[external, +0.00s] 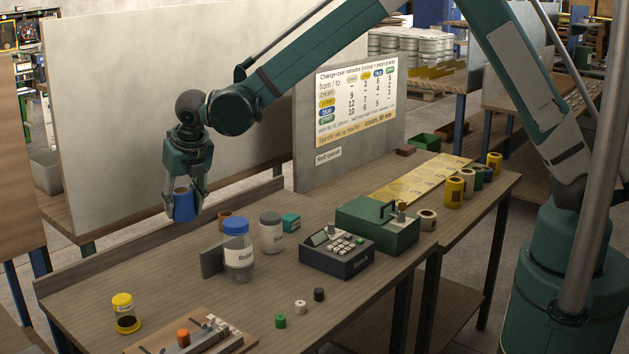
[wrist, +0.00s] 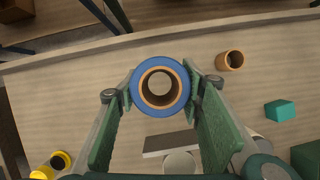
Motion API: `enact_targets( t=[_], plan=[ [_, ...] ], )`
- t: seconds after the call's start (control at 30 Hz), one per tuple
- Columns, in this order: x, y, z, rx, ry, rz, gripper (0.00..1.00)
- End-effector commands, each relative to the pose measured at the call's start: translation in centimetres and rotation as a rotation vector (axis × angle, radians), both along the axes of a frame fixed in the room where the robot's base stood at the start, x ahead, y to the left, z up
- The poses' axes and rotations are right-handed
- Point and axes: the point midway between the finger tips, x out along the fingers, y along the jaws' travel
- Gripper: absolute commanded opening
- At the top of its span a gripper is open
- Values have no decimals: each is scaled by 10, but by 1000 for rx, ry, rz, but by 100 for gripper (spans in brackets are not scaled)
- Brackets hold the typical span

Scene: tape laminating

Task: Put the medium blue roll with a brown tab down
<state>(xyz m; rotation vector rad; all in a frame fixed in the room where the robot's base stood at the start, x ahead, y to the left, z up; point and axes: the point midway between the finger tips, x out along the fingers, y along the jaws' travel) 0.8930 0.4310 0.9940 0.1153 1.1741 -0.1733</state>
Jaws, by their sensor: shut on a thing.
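The blue roll (external: 184,204) is held upright between the fingers of my gripper (external: 183,208), above the far left part of the table. In the wrist view the blue roll (wrist: 160,66) shows end-on, with a brown core and an open hole. The green fingers of my gripper (wrist: 160,90) press on its two sides. The roll looks raised off the table top. I cannot make out the brown tab in either view.
A brown ring (external: 225,219) lies right of the roll. A blue-lidded jar (external: 238,255), a grey-lidded jar (external: 271,234) and a teal block (external: 291,222) stand nearby. A yellow spool (external: 124,312) is at front left. The table (external: 120,257) is clear below and left of the roll.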

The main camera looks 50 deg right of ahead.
Motion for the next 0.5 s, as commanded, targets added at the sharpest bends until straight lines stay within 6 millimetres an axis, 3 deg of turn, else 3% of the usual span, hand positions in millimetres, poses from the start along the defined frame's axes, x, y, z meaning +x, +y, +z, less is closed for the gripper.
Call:
enact_targets(
  t=[0.33, 0.5],
  plan=[
    [0, -1, -2, -1, 0, -1, 25],
    [0, -1, -17, -1, 0, -1, 25]
  ],
)
